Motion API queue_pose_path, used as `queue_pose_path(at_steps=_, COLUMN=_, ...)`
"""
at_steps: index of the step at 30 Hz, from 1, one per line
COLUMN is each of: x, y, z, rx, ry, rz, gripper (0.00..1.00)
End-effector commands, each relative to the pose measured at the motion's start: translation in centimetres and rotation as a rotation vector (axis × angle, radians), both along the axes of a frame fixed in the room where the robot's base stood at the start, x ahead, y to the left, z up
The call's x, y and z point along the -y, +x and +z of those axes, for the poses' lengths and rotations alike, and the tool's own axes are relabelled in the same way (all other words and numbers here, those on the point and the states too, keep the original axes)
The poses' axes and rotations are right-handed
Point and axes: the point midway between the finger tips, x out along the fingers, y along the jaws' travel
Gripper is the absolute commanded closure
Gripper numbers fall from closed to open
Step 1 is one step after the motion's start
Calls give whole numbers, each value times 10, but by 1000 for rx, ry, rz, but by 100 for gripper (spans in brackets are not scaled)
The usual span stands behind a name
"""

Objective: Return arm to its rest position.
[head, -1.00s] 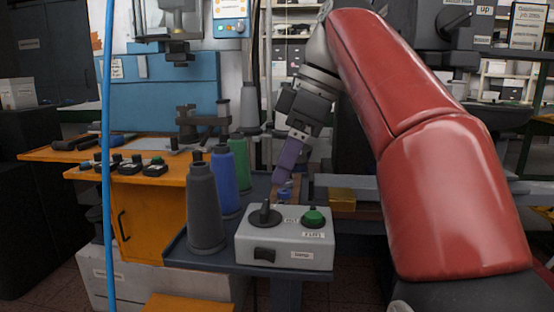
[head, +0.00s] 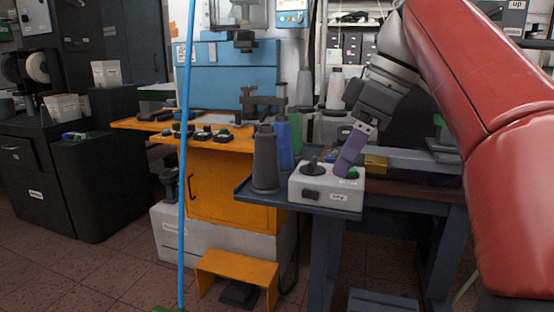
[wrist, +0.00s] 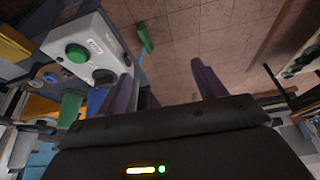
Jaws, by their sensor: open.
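My red arm (head: 455,90) reaches in from the right of the head view, bent, with its grey wrist slanting down. My gripper (head: 349,152) has purple fingers and overlaps the right end of the grey control box (head: 312,184) in the head view. In the wrist view my gripper (wrist: 165,80) is open, with bare floor between its spread fingers and nothing held. The control box (wrist: 82,45) with its green button lies to the left of the fingers there. Contact with the box does not show.
Thread cones, dark grey (head: 266,160) and blue (head: 284,140) among them, stand left of the box on the dark bench (head: 250,192). A blue vertical pole (head: 185,150), an orange step (head: 237,268) and a black cabinet (head: 60,185) are farther left. Floor (head: 120,265) is open at lower left.

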Motion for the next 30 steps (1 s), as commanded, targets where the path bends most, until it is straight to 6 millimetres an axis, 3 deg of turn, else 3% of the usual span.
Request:
queue_pose_path(at_steps=11, x=0, y=-14, z=-30, rx=-18, ry=-12, rz=-227, gripper=31)
queue_pose_path(at_steps=17, x=4, y=-30, z=-65, rx=-24, ry=-19, rz=-431, gripper=31)
queue_pose_path(at_steps=20, x=8, y=-46, z=-94, rx=-18, ry=-22, rz=-574, gripper=31)
queue_pose_path(at_steps=30, x=34, y=-114, z=-232, rx=54, ry=16, rz=-1058, gripper=31)
